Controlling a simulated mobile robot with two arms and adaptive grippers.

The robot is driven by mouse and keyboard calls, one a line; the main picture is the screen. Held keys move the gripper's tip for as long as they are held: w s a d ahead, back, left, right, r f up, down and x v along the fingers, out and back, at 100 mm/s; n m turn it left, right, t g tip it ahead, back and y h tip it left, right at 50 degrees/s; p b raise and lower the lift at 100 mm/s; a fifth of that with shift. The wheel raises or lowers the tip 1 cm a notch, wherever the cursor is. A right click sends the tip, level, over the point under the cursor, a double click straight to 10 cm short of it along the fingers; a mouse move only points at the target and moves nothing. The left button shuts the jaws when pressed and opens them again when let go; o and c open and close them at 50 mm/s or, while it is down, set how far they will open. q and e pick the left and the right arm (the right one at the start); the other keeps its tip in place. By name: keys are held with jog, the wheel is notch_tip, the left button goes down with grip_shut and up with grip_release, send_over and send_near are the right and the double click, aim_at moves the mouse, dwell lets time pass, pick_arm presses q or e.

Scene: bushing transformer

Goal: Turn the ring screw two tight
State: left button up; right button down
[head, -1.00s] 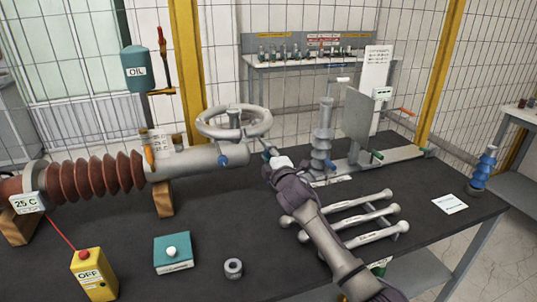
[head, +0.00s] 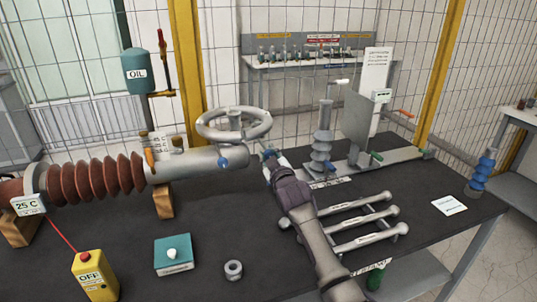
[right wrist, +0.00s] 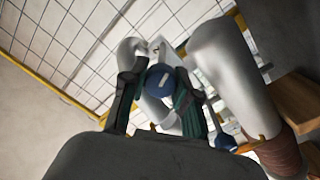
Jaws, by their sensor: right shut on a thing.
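The grey bushing head (head: 200,163) lies level at the left, with a large grey ring (head: 252,131) standing above its end. One blue-headed screw (head: 223,163) sits on the head's near side, clear of my gripper. Another blue round screw head (right wrist: 160,80) shows between the fingers of my right gripper (right wrist: 158,92) in the right wrist view. The right gripper (head: 270,157) is shut on this screw at the right end of the head. The screw's shaft is hidden. My left gripper is not in view.
A grey insulator post (head: 322,140) stands close to the right of the gripper.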

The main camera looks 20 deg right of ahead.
jog(key=shift+f+m, duration=0.1)
jog(key=shift+m, duration=1)
jog(key=c, duration=0.8)
grip_release()
jog(key=shift+d, duration=0.1)
jog(key=shift+c, duration=0.2)
jog(key=s, duration=1.2)
